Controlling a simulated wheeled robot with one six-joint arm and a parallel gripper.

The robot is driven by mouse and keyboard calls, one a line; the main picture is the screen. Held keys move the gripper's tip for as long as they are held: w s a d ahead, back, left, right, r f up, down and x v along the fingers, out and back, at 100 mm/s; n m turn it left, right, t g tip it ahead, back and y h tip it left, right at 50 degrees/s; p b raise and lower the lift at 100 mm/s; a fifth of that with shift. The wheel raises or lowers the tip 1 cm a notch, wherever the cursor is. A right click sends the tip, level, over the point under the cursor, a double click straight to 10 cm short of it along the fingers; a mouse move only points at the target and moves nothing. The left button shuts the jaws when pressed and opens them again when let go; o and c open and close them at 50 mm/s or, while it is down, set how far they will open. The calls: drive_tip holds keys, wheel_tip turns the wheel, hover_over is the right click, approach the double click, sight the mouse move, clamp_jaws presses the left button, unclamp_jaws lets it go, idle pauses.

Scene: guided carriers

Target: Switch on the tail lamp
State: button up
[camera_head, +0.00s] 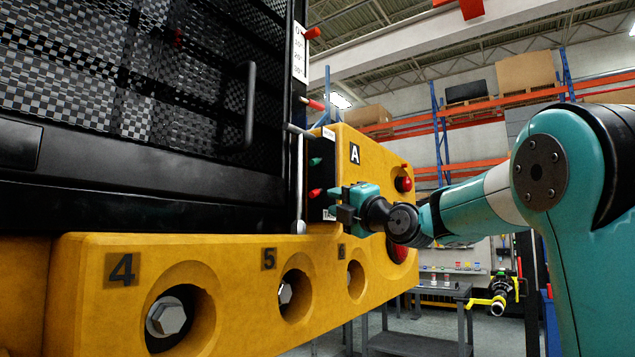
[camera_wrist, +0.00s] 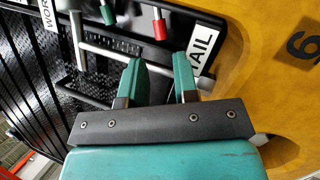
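A dark switch panel (camera_head: 320,178) is set in the yellow body, with a green-tipped lever (camera_head: 315,161) above a red-tipped lever (camera_head: 315,193). In the wrist view the green-tipped lever (camera_wrist: 107,14) and red-tipped lever (camera_wrist: 159,24) lie beyond my fingertips. A white TAIL label (camera_wrist: 203,45) is beside the right finger; in the head view it (camera_head: 328,214) is partly hidden by my gripper. My gripper (camera_head: 336,201) is close in front of the panel; in the wrist view its two teal fingers (camera_wrist: 159,78) are apart with nothing gripped between them. I see no lit lamp.
A grey rod (camera_head: 300,185) runs upright at the panel's left and crosses beyond my fingers in the wrist view (camera_wrist: 108,54). The yellow body (camera_head: 225,250) has recessed bolts numbered 4, 5 and 6. A red button (camera_head: 403,184) is right of the panel.

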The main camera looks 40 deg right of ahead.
sight(316, 194)
drive_tip(key=p+x, duration=0.3)
drive_tip(key=x, duration=0.4)
drive_tip(key=shift+f, duration=0.1)
clamp_jaws()
